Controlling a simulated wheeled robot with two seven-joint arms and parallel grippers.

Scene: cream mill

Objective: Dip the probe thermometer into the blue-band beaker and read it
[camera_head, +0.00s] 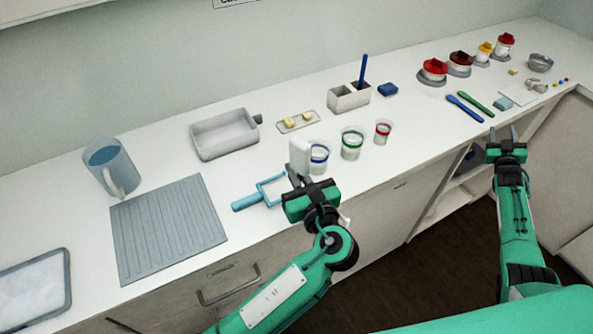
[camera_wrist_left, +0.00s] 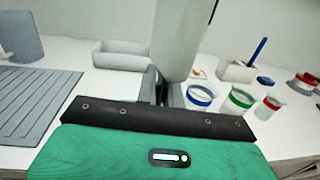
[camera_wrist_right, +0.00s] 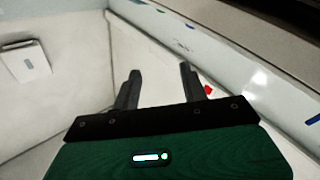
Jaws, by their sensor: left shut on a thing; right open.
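My left gripper (camera_head: 294,176) is shut on a white block-like body, which looks like the probe thermometer (camera_head: 299,156). It stands upright above the fingers and fills the upper middle of the left wrist view (camera_wrist_left: 180,40). Its tip and any display cannot be made out. The blue-band beaker (camera_head: 319,159) stands on the counter just right of the thermometer, partly covered by it in the head view. It also shows in the left wrist view (camera_wrist_left: 198,98), right of the fingers. My right gripper (camera_head: 506,137) is open and empty by the counter's front edge; its fingers (camera_wrist_right: 158,85) are apart.
Green-band (camera_head: 352,143) and red-band (camera_head: 383,132) beakers stand right of the blue-band one. A blue-handled frame tool (camera_head: 246,201) lies by my left gripper. Behind are a bin (camera_head: 223,135), a small dish (camera_head: 311,117) and a holder (camera_head: 343,101). A ribbed mat (camera_head: 165,225) lies left.

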